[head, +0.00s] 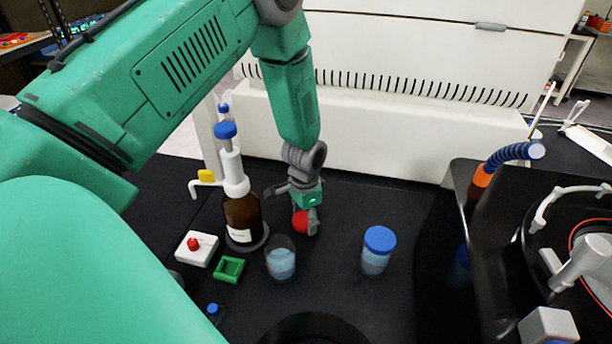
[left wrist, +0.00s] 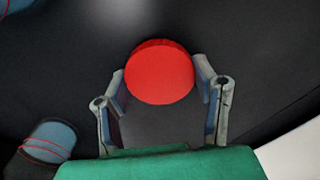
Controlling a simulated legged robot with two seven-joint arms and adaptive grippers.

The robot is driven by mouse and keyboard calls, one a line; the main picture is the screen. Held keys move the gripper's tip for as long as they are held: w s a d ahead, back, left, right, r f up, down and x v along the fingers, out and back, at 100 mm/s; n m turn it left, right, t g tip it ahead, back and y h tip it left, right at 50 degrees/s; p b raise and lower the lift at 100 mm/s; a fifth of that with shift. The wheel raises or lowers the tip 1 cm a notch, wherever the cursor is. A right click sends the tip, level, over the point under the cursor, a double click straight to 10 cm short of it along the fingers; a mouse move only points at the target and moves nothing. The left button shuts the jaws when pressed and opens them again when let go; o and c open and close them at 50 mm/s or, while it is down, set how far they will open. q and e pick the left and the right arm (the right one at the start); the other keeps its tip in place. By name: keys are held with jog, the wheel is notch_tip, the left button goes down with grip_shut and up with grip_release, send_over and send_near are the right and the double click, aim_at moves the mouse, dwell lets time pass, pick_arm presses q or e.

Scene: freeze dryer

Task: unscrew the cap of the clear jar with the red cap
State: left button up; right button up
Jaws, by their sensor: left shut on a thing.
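The red cap (head: 300,222) shows in the head view below my left gripper (head: 305,214), behind an uncapped clear vessel with pale blue contents (head: 281,263). In the left wrist view the red cap (left wrist: 160,72) is a round disc between the two fingers of my left gripper (left wrist: 161,84). The fingers close on its sides. The clear jar's body cannot be made out under the cap in either view, so I cannot tell whether the cap sits on it. My right gripper is not in view.
A brown bottle with a white dispenser (head: 242,215) stands close left of the gripper. A blue-capped jar (head: 378,250) stands to the right. A white box with a red button (head: 196,248) and a green frame (head: 229,270) lie left. The black freeze dryer (head: 500,240) is at right.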

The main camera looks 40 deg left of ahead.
pick_arm(q)
jog(key=shift+d+f, duration=0.1)
jog(key=shift+f, duration=0.2)
dwell(0.4)
jog(key=o, duration=1.9)
jog(key=shift+r, duration=0.15)
jog(key=shift+r+p, duration=2.9)
jog(key=shift+r, duration=0.45)
